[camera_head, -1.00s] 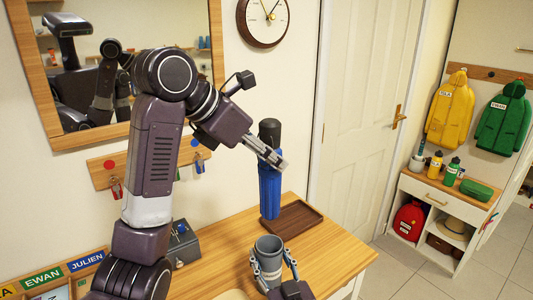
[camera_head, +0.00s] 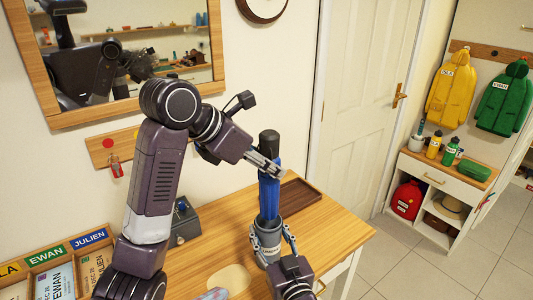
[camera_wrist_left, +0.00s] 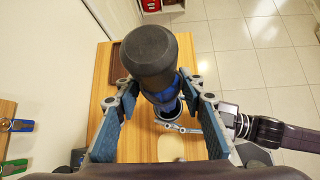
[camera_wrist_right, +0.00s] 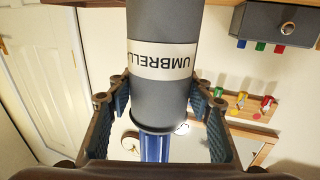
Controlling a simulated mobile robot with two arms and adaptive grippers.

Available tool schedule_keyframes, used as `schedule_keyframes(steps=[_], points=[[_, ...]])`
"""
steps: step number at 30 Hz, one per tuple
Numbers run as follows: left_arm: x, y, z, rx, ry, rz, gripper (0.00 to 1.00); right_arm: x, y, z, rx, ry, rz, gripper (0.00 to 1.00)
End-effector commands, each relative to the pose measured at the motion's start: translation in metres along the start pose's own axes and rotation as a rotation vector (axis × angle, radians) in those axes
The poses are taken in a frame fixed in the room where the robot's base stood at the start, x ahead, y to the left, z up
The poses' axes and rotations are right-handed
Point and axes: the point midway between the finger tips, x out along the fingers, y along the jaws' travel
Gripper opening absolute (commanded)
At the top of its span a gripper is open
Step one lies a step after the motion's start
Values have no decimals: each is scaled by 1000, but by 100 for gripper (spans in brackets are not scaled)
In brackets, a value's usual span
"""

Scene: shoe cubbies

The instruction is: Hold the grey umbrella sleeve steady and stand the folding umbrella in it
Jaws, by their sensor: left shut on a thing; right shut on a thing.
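The folding umbrella (camera_head: 269,199) is blue with a dark handle and stands nearly upright. My left gripper (camera_head: 270,168) is shut on it just below the handle, which hides much of the umbrella in the left wrist view (camera_wrist_left: 150,55). The grey umbrella sleeve (camera_head: 267,241) stands upright near the table's front right, with my right gripper (camera_head: 272,238) shut around it. The umbrella's lower end is at the sleeve's mouth and appears to go into it; how deep is hidden. In the right wrist view the sleeve (camera_wrist_right: 160,98) shows its label, with blue at its rim.
A brown tray (camera_head: 300,196) lies on the wooden table (camera_head: 330,232) behind the sleeve. A grey box (camera_head: 183,222) and a name-labelled wooden organiser (camera_head: 45,262) are at the left. A pale round mat (camera_head: 229,279) lies in front. The table's right side is clear.

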Motion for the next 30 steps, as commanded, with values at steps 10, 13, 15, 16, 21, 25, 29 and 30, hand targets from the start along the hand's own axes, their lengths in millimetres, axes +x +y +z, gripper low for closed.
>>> schedule_keyframes(steps=[10, 13, 15, 16, 21, 25, 29, 30], points=[[20, -3, -20, 0, -2, -1, 0, 0, 0, 0, 0, -1, 0, 23], [25, -4, -25, 0, -1, -2, 0, 0, 0, 0, 0, -1, 0, 23], [30, -4, -30, -1, 0, -2, 0, 0, 0, 0, 0, -1, 0, 23], [31, -4, -31, 0, -1, -2, 0, 0, 0, 0, 0, -1, 0, 23], [41, -5, -40, 0, -1, -1, 0, 0, 0, 0, 0, -1, 0, 23], [48, -6, -48, 0, -1, -2, 0, 0, 0, 0, 0, -1, 0, 23], [55, -7, -54, 1, -1, -2, 0, 0, 0, 0, 0, -1, 0, 23], [56, -7, -56, 1, -1, -1, 0, 0, 0, 0, 0, -1, 0, 23]])
